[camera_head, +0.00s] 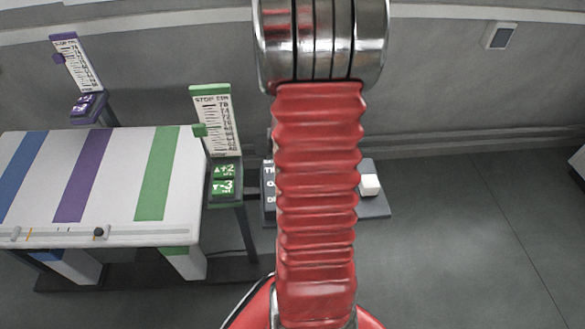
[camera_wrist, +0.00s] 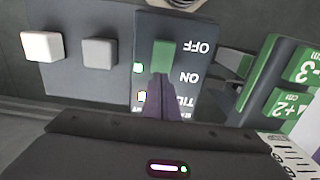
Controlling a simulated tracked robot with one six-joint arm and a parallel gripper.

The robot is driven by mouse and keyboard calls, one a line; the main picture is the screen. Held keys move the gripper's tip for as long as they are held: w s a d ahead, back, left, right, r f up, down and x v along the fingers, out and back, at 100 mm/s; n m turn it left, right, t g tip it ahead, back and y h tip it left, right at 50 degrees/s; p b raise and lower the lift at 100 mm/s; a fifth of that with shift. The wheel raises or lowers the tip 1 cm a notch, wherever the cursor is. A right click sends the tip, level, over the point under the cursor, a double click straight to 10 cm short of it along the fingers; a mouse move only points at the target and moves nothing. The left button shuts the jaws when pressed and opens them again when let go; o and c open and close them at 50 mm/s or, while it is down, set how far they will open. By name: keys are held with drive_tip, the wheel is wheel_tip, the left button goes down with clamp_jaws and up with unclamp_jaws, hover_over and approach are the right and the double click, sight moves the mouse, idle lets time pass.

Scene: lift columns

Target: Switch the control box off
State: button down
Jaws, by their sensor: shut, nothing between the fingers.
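The control box (camera_wrist: 190,30) is a dark panel in the wrist view, its lettering upside down: OFF at the upper right, ON below it. A green switch (camera_wrist: 166,52) stands on it beside the OFF label. My gripper (camera_wrist: 163,80) is shut and empty, its tips at the end of the switch towards ON. I cannot tell whether they touch it. In the head view my red arm hides most of the box, leaving a lettered strip (camera_head: 268,192); my gripper is hidden there.
A white button (camera_wrist: 42,46) and a grey button (camera_wrist: 98,53) sit beside the box. A green +2/-3 panel (camera_head: 225,180) stands left of the box, near a striped white table (camera_head: 120,150). A purple panel (camera_head: 88,106) stands farther left. The floor at right is clear.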

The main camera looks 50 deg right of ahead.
wheel_tip(320, 180, up, 14)
drive_tip(key=w+d, duration=0.1)
drive_tip(key=d, duration=0.1)
drive_tip(key=shift+w+f, duration=0.15)
drive_tip(key=shift+w, duration=0.25)
idle(0.6)
drive_tip(key=a+r+n+t, duration=0.2)
drive_tip(key=a+r+n, duration=0.1)
drive_tip(key=a, duration=0.8)
drive_tip(key=s+a+r+n+t, duration=0.1)
drive_tip(key=a+r+n+t, duration=0.1)
drive_tip(key=a, duration=1)
drive_tip(key=s+a+r+n+t, duration=0.1)
drive_tip(key=a+r+n, duration=0.2)
drive_tip(key=a, duration=0.9)
drive_tip(key=shift+a+r+n+t, duration=0.2)
drive_tip(key=shift+r+n+t, duration=0.2)
drive_tip(key=shift+n, duration=0.4)
